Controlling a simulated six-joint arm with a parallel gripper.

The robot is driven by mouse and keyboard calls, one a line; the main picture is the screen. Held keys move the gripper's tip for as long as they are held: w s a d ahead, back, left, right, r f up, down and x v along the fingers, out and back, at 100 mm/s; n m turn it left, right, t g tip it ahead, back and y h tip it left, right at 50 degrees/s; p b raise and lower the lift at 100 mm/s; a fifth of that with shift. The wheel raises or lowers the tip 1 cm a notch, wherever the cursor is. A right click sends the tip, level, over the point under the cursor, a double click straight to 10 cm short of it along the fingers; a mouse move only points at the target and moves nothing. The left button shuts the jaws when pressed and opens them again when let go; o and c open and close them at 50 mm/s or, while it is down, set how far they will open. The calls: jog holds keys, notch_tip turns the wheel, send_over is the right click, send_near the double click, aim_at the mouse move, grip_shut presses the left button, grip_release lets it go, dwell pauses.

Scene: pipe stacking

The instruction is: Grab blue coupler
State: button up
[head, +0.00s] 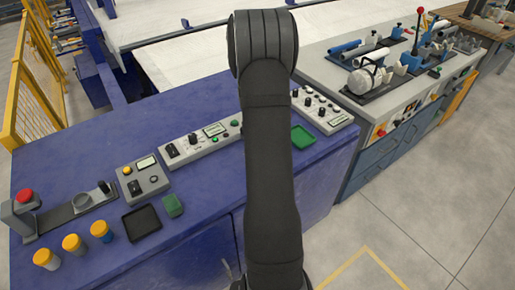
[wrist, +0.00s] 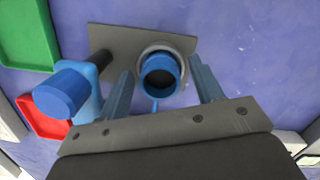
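In the wrist view, a blue coupler (wrist: 160,76) shows as a round ring with a dark hollow. It sits at a round grey holder on a grey plate (wrist: 112,40). My gripper (wrist: 161,68) is open, with one finger on each side of the coupler. A gap shows between each finger and the coupler, and the gripper holds nothing. In the head view my arm blocks the middle, and neither the gripper nor the coupler can be made out there.
In the wrist view, a blue cylinder (wrist: 60,92) stands left of the left finger, close to it. A dark post, a green tray (wrist: 25,35) and a red tray (wrist: 40,120) are also at left. In the head view, control boxes (head: 142,180) and yellow-capped jars (head: 73,244) stand on the blue bench.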

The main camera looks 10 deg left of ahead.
jog(key=c, duration=0.9)
